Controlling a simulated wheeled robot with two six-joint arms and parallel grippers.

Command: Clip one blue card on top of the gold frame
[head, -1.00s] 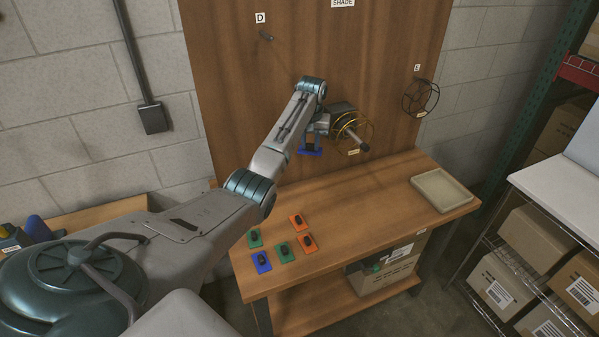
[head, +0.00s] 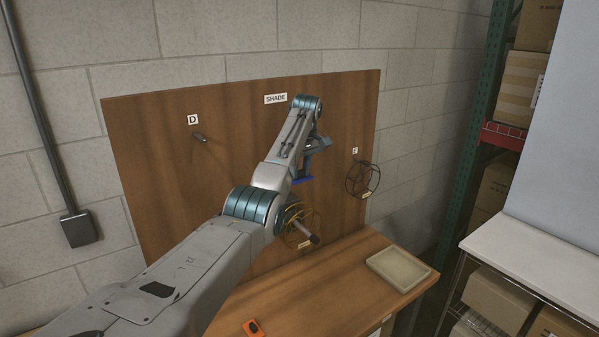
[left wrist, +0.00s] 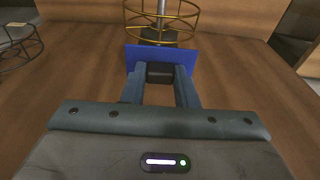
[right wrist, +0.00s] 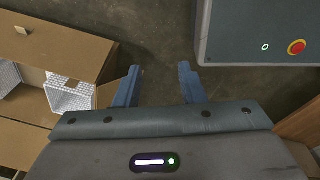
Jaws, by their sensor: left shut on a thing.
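My left gripper (head: 308,160) is shut on a blue card (head: 303,180), which also shows in the left wrist view (left wrist: 186,57). A dark clip (left wrist: 160,72) on the card sits between the fingers. The gold wire frame (head: 292,222) stands out from the wooden board, below the held card in the head view. The frame also shows beyond the card in the left wrist view (left wrist: 160,36); the card looks apart from it. My right gripper (right wrist: 159,84) is open and empty above the floor, and does not show in the head view.
A dark wire frame (head: 362,180) hangs at the board's right, by label E. A bare peg (head: 199,138) is under label D. A shallow tray (head: 398,270) and an orange card (head: 253,328) lie on the bench. In the right wrist view, an open carton (right wrist: 68,60) is at left.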

